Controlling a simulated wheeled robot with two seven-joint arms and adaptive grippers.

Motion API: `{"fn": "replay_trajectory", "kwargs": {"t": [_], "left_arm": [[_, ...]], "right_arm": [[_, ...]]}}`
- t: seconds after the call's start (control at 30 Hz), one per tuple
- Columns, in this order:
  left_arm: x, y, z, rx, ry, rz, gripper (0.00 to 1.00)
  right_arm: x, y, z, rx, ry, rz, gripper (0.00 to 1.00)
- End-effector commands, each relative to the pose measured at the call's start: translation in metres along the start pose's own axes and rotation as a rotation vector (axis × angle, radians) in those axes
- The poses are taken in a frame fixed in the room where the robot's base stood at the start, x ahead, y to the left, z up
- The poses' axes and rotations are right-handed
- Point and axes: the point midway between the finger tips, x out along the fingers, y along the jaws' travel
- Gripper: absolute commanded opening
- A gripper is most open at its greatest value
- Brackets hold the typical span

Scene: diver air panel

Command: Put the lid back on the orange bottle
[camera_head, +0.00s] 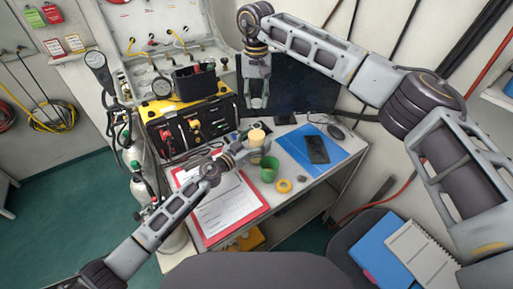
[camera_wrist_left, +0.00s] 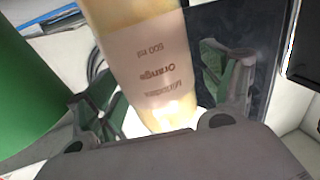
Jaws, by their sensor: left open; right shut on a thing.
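The orange bottle (camera_head: 256,137) stands on the desk, pale yellow with a white label. In the left wrist view the bottle (camera_wrist_left: 150,65) shows the words "Orange" and "500 ml". My left gripper (camera_head: 243,152) is open, with its fingers on either side of the bottle; in the left wrist view the gripper (camera_wrist_left: 165,100) has gaps beside the bottle. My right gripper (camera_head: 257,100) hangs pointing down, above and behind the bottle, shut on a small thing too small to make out. I cannot identify the lid.
A green cup (camera_head: 269,169) stands close in front of the bottle. A yellow ring (camera_head: 284,186) and a small grey object (camera_head: 301,179) lie nearby. A phone (camera_head: 317,149) lies on a blue folder (camera_head: 335,140). A red clipboard (camera_head: 218,207) and a dark monitor (camera_head: 300,92) flank the area.

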Motion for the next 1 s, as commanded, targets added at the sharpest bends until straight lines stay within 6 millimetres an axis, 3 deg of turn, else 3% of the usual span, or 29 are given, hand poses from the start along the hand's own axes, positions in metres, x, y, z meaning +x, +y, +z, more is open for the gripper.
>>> {"fn": "replay_trajectory", "kwargs": {"t": [0.3, 0.83, 1.0], "left_arm": [[0.0006, 0.0000, 0.0002, 0.000, 0.000, 0.000, 0.80], [0.0004, -0.0001, 0.0004, 0.000, -0.001, 0.000, 0.12], [0.0003, -0.0001, 0.0004, -0.001, -0.001, 0.000, 0.12]], "right_arm": [[0.0000, -0.0001, 0.0000, 0.000, 0.000, 0.000, 0.24], [0.0000, 0.0000, 0.0000, 0.000, 0.000, 0.000, 0.24], [0.0046, 0.0000, 0.0001, 0.000, -0.001, 0.001, 0.24]]}}
